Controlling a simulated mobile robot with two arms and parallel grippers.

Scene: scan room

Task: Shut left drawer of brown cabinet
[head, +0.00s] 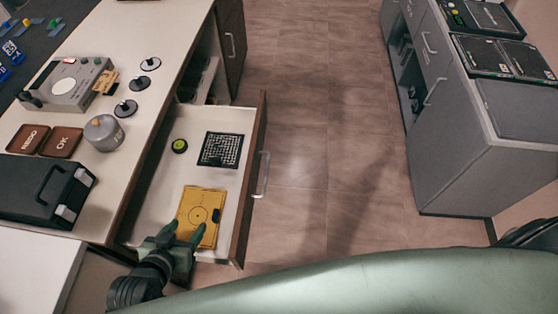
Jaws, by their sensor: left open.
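The left drawer (250,205) of the brown cabinet is pulled out to the right, with a brown front and a metal handle (261,174). Inside lie a yellow plate (199,208) with a circle mark, a black grid piece (221,150) and a small round green-black item (179,146). My left gripper (186,232) is open, over the near end of the drawer by the yellow plate's lower edge. I cannot tell whether it touches the plate or drawer. My right gripper is not in view.
A grey cabinet (470,130) stands at right. The floor (325,130) between is clear.

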